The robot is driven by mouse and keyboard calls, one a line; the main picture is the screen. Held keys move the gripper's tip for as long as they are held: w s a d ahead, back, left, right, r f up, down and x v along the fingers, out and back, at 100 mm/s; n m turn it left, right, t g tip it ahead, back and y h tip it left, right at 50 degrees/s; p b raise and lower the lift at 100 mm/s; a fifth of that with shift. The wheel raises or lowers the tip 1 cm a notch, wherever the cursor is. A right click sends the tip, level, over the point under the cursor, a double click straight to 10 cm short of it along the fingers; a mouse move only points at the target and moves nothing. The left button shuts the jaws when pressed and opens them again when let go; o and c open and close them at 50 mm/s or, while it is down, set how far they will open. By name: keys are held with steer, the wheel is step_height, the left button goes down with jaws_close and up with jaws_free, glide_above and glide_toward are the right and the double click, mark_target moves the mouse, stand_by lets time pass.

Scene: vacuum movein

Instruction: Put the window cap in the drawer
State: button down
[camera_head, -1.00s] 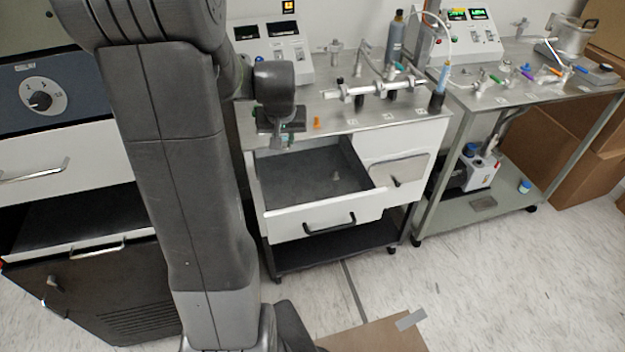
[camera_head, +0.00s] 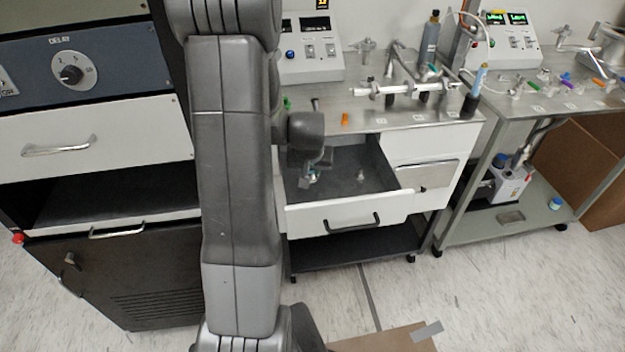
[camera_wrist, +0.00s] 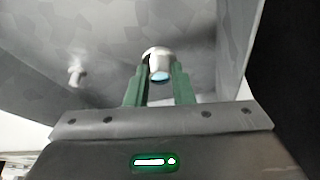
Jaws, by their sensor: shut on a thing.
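The drawer (camera_head: 378,181) under the steel-topped bench is pulled open, with a grey inside and a white front. My gripper (camera_head: 313,174) is over the left part of the drawer, apparently down inside its opening. In the wrist view my gripper (camera_wrist: 159,78) has its green fingers shut on the window cap (camera_wrist: 156,56), a small pale metal piece with a light-blue end. The cap also shows small at the fingertips in the head view (camera_head: 311,178). The drawer's grey floor (camera_wrist: 45,60) and walls surround it in the wrist view. Whether the cap touches the floor, I cannot tell.
Another small pale fitting (camera_head: 360,175) lies in the drawer, to the right of my gripper; it also shows in the wrist view (camera_wrist: 75,75). An orange piece (camera_head: 345,119) and glassware stand on the bench above. A dark cabinet (camera_head: 130,275) stands at left.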

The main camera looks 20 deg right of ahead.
mark_target(311, 176)
steer(key=shift+f, duration=1.75)
steer(key=shift+f, duration=0.2)
steer(key=c, duration=1.3)
jaws_free()
steer(key=shift+o, duration=0.2)
steer(key=shift+r, duration=0.15)
steer(key=shift+r, duration=0.25)
steer(key=v, duration=1.1)
steer(key=shift+r, duration=0.3)
